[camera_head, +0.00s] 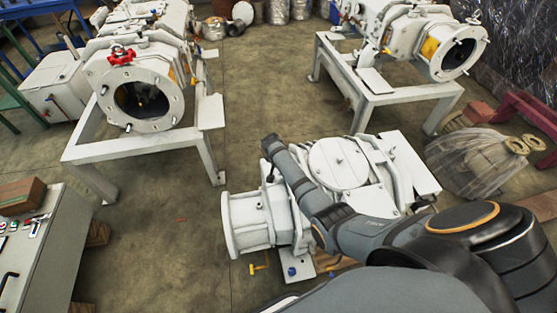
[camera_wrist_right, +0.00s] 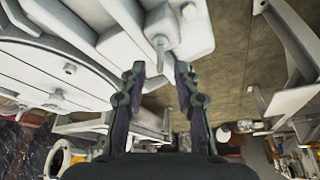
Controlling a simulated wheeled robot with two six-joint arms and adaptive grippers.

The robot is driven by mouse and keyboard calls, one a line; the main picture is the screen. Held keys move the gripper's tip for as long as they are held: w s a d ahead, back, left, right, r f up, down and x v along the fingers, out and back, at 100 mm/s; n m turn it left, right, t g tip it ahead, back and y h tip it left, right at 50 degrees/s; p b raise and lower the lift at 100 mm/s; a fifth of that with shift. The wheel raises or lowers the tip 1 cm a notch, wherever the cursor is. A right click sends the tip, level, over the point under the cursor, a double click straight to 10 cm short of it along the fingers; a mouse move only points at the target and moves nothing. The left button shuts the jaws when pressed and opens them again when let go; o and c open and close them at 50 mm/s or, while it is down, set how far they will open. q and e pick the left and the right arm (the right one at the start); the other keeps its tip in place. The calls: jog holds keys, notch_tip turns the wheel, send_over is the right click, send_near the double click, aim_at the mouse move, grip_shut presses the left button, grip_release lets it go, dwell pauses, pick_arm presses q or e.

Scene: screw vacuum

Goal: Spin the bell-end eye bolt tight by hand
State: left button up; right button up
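The white screw vacuum (camera_head: 340,160) lies low on the floor in the head view, with its round flanged bell end (camera_head: 229,226) facing left. My right arm reaches over it from the lower right; I cannot make out its fingers clearly there. In the right wrist view my right gripper (camera_wrist_right: 160,72) is open, with its two dark fingers apart. A thin pale bolt-like rod (camera_wrist_right: 161,47) sticks out of a white bracket, its end between the fingertips. A gap shows on both sides of it. I cannot tell whether it has an eye. My left gripper is out of view.
Two similar white machines on stands (camera_head: 140,151) (camera_head: 388,95) stand behind. A workbench (camera_head: 40,262) with tools is at the left. A wrapped bundle (camera_head: 478,160) lies at the right. Small yellow (camera_head: 259,268) and blue (camera_head: 292,271) parts are near the bell end. The floor between is clear.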

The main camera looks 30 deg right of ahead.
jog(key=v, duration=0.8)
jog(key=shift+r, duration=0.4)
jog(key=shift+s, duration=0.1)
